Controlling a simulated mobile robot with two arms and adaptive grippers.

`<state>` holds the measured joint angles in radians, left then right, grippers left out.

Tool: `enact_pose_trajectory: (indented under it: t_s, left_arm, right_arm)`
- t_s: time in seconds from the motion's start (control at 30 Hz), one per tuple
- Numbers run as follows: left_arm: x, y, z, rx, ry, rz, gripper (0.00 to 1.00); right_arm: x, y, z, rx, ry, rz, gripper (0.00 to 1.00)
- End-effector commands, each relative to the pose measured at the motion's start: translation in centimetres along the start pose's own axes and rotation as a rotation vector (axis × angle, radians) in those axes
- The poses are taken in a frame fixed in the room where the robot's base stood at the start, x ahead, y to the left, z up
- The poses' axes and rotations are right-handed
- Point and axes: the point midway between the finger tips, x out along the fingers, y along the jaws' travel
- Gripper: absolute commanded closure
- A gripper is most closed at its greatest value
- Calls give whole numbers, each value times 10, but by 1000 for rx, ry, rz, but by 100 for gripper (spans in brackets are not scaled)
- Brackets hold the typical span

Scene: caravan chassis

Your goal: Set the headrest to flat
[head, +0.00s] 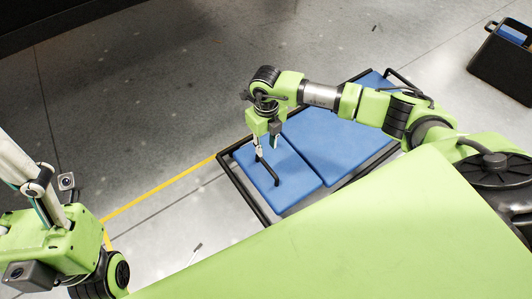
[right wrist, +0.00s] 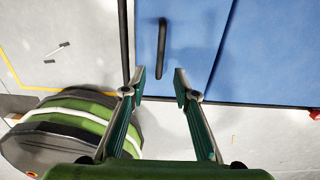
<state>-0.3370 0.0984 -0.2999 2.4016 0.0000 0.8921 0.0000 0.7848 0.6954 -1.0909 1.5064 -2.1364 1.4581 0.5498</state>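A low creeper with blue pads in a black tube frame (head: 247,194) lies on the floor in the head view. Its left pad, the headrest (head: 252,178), carries a dark bar handle (head: 276,178). In the right wrist view the headrest (right wrist: 190,70) fills the top middle, with the handle (right wrist: 162,48) upright in the picture. My right gripper (head: 266,147) is over the headrest, beside the handle's upper end. Its fingertips (right wrist: 160,85) are apart with nothing between them, just below the handle in the wrist view. I cannot tell the headrest's tilt. The left fingers do not show.
The longer blue body pad (head: 335,145) adjoins the headrest. A yellow floor line (head: 160,190) runs to the creeper's left. A small tool (head: 195,253) lies on the floor. A dark bin (head: 503,62) stands at upper right. A green panel (head: 330,245) fills the foreground.

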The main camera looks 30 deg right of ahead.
Motion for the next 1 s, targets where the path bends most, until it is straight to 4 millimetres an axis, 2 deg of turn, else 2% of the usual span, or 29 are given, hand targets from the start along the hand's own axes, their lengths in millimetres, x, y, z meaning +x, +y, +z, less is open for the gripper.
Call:
enact_pose_trajectory:
  t_s: [0.1,0.23,0.8,0.87,0.9,0.97,1.0]
  left_arm:
    - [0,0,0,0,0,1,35]
    - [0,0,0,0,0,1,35]
    - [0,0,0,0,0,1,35]
    - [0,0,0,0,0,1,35]
    - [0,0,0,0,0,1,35]
    - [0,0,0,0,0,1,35]
    - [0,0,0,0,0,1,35]
  right_arm:
    - [-17,0,1,0,-1,2,72]
    - [-26,0,1,1,-1,1,72]
    - [-27,2,0,-1,-1,5,72]
    - [-26,9,0,-6,-5,25,72]
    - [-24,19,0,-13,-10,53,72]
    - [-23,42,0,-28,-26,120,72]
    - [-22,63,0,-39,-42,185,72]
